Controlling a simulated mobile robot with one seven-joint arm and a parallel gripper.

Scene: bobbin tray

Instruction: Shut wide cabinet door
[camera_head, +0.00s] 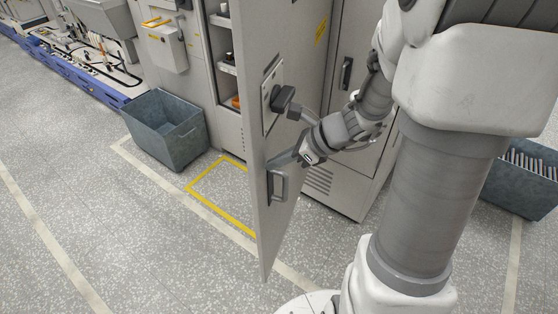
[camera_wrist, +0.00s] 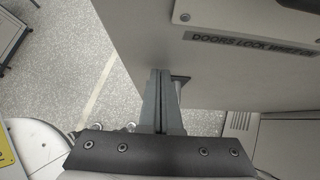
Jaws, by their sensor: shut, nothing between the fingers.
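The wide cabinet door (camera_head: 258,215) stands open in the head view, swung out from the grey cabinet, whose shelves show to its left. In the wrist view the fingers (camera_wrist: 162,75) are shut and empty in front of the door panel (camera_wrist: 240,75), which carries a "DOORS LOCK" label. Whether the fingertips touch the panel I cannot tell.
A grey-blue bin (camera_head: 165,130) stands on the floor left of the door. Yellow floor tape (camera_head: 220,208) marks a patch between them. Another bin (camera_head: 525,180) with several rods is at the far right. The floor in front of the door is clear.

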